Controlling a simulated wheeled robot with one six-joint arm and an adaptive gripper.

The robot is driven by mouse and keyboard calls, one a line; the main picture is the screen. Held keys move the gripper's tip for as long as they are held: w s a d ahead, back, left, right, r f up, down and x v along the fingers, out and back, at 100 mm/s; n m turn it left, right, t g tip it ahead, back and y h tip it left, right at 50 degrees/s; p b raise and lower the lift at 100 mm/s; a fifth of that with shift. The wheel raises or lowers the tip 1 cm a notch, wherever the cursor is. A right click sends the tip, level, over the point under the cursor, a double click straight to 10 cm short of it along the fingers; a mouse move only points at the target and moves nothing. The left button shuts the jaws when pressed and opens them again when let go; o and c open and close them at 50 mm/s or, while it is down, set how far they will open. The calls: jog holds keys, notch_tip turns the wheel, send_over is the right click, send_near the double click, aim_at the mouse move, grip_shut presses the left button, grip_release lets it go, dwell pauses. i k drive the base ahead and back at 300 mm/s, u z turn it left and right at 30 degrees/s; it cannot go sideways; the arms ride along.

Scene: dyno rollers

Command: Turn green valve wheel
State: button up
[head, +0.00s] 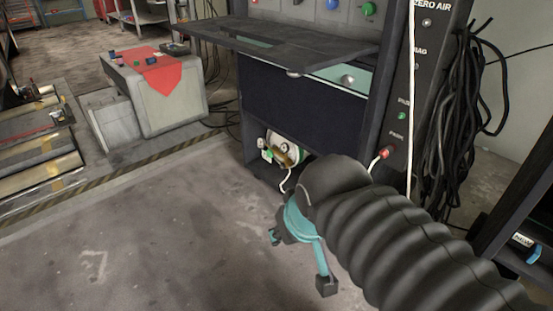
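A round green knob (368,9) is on the grey panel at the top of the cabinet, cut close by the upper picture edge. It is the clearest green wheel-like thing in view. A small green part (267,155) also shows beside a round gauge (285,147) low in the cabinet; I cannot tell whether it is a wheel. My gripper (299,262) hangs low in front of the cabinet, over the floor. Its teal fingers are spread apart, with nothing seen between them. It is well below the green knob and apart from both green parts.
A dark shelf (290,38) juts out below the knob panel. A blue knob (333,4) sits left of the green one. Black cables (455,120) hang at the right. A grey box with a red cloth (155,80) stands at the left. The concrete floor (120,240) is clear.

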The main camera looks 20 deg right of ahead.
aim_at(268, 153)
jog(key=z, duration=0.15)
jog(key=i, duration=1.15)
jog(key=u, duration=0.7)
